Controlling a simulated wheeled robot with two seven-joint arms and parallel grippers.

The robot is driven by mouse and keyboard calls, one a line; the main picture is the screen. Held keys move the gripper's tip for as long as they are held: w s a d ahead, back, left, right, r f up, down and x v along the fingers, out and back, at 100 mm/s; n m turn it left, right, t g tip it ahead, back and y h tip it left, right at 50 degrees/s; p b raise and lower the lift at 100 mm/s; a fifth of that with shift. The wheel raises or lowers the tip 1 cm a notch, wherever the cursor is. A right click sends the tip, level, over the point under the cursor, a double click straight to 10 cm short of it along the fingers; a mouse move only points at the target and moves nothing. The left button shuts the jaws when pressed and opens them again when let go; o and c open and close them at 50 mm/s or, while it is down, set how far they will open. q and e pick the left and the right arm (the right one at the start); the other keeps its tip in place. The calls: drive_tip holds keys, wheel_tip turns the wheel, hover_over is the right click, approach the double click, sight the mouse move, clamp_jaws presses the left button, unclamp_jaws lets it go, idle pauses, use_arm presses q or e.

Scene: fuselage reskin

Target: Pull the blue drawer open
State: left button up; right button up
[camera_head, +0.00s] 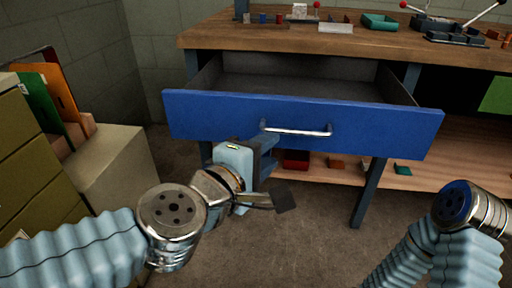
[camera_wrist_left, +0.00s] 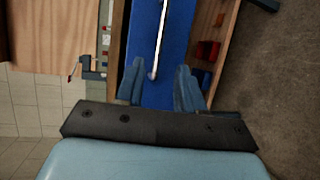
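The blue drawer (camera_head: 330,122) of the workbench stands pulled out, and its grey empty inside (camera_head: 300,88) shows in the head view. Its silver bar handle (camera_head: 297,131) is on the front panel. My left gripper (camera_head: 268,150) is just below and in front of the handle's left end. In the left wrist view its two fingers (camera_wrist_left: 160,88) are apart, with the blue front and the handle (camera_wrist_left: 160,42) beyond and between them. I cannot tell whether they touch the handle. My right arm shows at the lower right of the head view, but its gripper is out of view.
The wooden workbench top (camera_head: 350,45) carries small parts, a green tray (camera_head: 380,21) and dark fixtures. A lower shelf (camera_head: 440,178) holds a red bin (camera_head: 296,160). A cabinet with colored folders (camera_head: 60,95) stands at the left. The floor in front is clear.

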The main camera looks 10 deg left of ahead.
use_arm(q)
drive_tip(key=p+v, duration=0.1)
drive_tip(key=v, duration=0.2)
drive_tip(key=shift+s, duration=0.15)
drive_tip(key=w+a+f+m+g+y+p, duration=0.1)
drive_tip(key=w+a+f+m+g, duration=0.3)
drive_tip(key=f, duration=0.8)
drive_tip(key=w+f+m+g+y+p, duration=0.1)
drive_tip(key=w+f+m+g+p, duration=0.15)
drive_tip(key=w+f, duration=0.65)
drive_tip(key=s+f+m+g, duration=0.2)
drive_tip(key=s+f, duration=0.3)
drive_tip(key=f, duration=0.4)
drive_tip(key=s+a+f+m+g+p, duration=0.1)
drive_tip(key=s+f+m+g, duration=0.1)
drive_tip(key=s+f, duration=0.4)
drive_tip(key=s+f+m+g, duration=0.2)
drive_tip(key=s+f, duration=0.3)
drive_tip(key=f, duration=0.8)
drive_tip(key=shift+s+a+f+g, duration=0.3)
drive_tip(key=shift+s+g, duration=0.1)
drive_tip(key=shift+g, duration=0.25)
